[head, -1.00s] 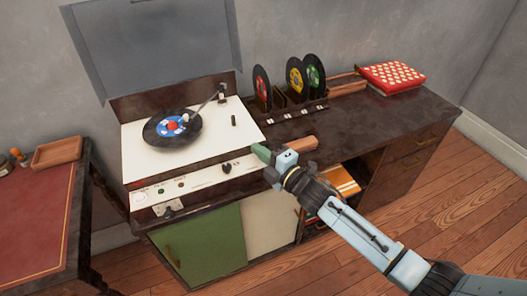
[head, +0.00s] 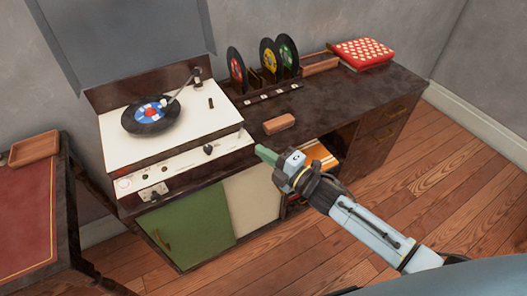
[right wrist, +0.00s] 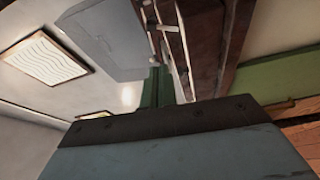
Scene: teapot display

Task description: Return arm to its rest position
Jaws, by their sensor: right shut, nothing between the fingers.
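My right gripper (head: 267,155) is shut and empty in the head view, in front of the cabinet's front edge. Its green fingertips point left toward the record player (head: 170,140). In the right wrist view the gripper's green fingers (right wrist: 157,87) show beyond its dark palm. My right arm comes in from the lower right. My left gripper is not in view.
A record (head: 150,113) lies on the player under its tonearm, with the lid (head: 130,40) raised. A brown block (head: 279,124) sits on the cabinet top (head: 330,100). Several records stand in a rack (head: 270,92); a red patterned box (head: 365,52) is behind. A red-topped desk (head: 25,220) stands left.

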